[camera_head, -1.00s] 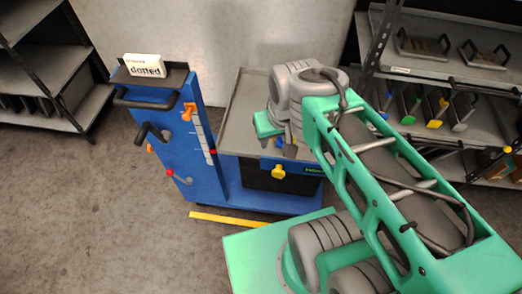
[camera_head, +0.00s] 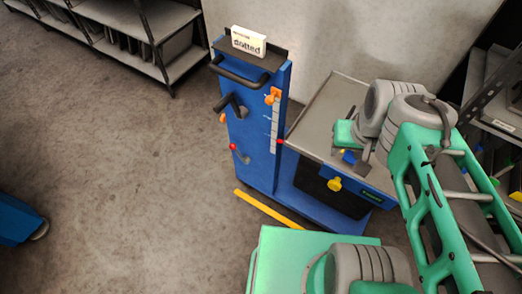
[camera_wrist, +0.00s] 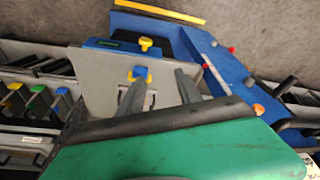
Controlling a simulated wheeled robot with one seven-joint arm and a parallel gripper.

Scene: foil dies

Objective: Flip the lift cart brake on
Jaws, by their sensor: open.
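The blue lift cart (camera_head: 258,150) stands upright in the head view, with a grey table top (camera_head: 318,118) to the right of its column. A lever with a red knob (camera_head: 233,147) sits low on the column's face; whether it is the brake cannot be told. The cart's blue column also shows in the wrist view (camera_wrist: 232,73). My gripper (camera_head: 353,158) hangs over the right part of the table top, apart from the column and levers. In the wrist view its two fingers (camera_wrist: 161,84) are spread and empty.
A black crank (camera_head: 231,104), a black handle (camera_head: 238,76) and an orange knob (camera_head: 273,96) are on the column. A yellow knob (camera_head: 334,184) is at the table's front. A yellow floor strip (camera_head: 267,209) lies before the cart.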

